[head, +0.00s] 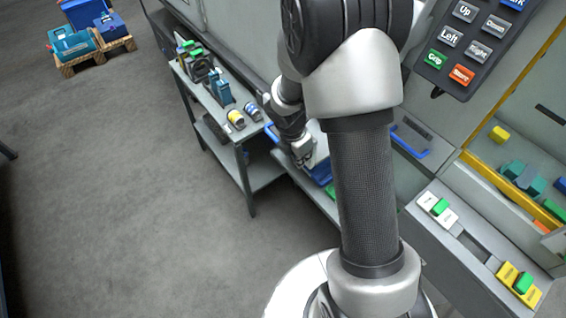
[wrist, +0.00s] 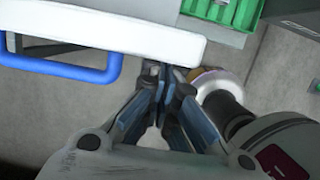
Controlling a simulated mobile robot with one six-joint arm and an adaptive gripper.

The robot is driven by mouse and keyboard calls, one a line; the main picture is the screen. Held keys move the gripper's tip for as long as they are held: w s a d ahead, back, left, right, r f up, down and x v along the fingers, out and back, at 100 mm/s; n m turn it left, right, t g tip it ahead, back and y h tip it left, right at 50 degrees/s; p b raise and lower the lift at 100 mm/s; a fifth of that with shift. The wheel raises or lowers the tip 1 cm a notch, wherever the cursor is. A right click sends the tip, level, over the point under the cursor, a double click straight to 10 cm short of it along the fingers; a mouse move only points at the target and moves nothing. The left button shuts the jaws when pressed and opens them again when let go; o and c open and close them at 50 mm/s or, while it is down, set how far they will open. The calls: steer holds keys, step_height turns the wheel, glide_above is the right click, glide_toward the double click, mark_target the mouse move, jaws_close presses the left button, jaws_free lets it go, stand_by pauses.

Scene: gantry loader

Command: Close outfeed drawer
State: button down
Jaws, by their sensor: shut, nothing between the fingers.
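The outfeed drawer appears to be the pulled-out one beside my gripper. Its pale front panel (wrist: 110,38) crosses the upper left of the wrist view, with a blue bar handle (wrist: 75,73) on its outer side. In the head view a blue piece of that handle (head: 270,133) shows left of my arm. Blue and green contents (head: 321,172) show beside the arm, which hides much of the drawer. My gripper (wrist: 168,72) is shut and empty, its tips at the panel's right end; contact cannot be told. It also shows in the head view (head: 302,158).
A grey side table (head: 240,133) with tools stands left of the drawer. Another blue handle (head: 410,145) is on the machine front to the right. A button panel (head: 475,40) hangs above. A green tray (wrist: 238,12) shows behind the panel.

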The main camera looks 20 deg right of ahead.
steer(key=w+d+p, duration=0.1)
steer(key=d+p, duration=0.2)
steer(key=d, duration=0.2)
steer(key=w+d+p, duration=0.2)
steer(key=d+p, duration=0.1)
steer(key=d, duration=0.2)
steer(key=w+d+p, duration=0.2)
steer(key=d+p, duration=0.1)
steer(key=d, duration=0.2)
steer(key=shift+d+r+p, duration=0.15)
steer(key=shift+d+p, duration=0.2)
steer(key=shift+w+d, duration=0.25)
steer(key=shift+d, duration=0.25)
